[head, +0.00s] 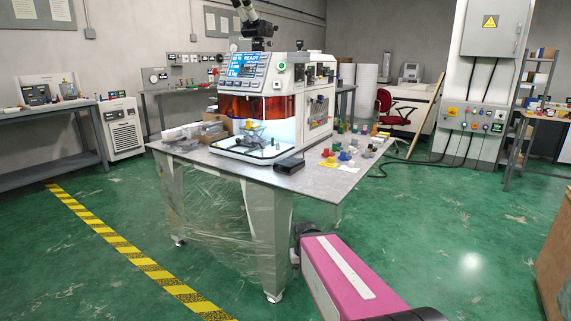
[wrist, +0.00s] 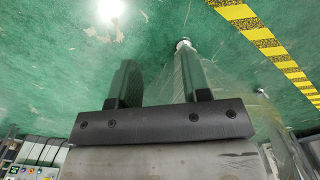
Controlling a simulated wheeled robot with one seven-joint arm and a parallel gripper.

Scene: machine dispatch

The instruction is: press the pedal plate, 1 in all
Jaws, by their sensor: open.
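A low black pedal-like block (head: 290,165) lies on the grey table top (head: 315,180), near its front edge and just in front of the white machine (head: 285,90). I take it for the pedal plate; it is small here and its top detail is hard to make out. In the wrist view my gripper (wrist: 160,80) is open, with its two fingers apart and nothing between them. Green floor and a plastic-wrapped table leg show beyond the fingers. In the head view my pink arm link is low, in front of the table, and the fingers are not clearly visible. The pedal is not seen in the wrist view.
Small coloured parts, including a blue one (head: 345,156), stand right of the pedal. Grey trays (head: 195,133) lie at the table's left. A yellow-black floor stripe (head: 130,250) runs along the left. A brown box (head: 556,250) stands at the right edge. Floor between is clear.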

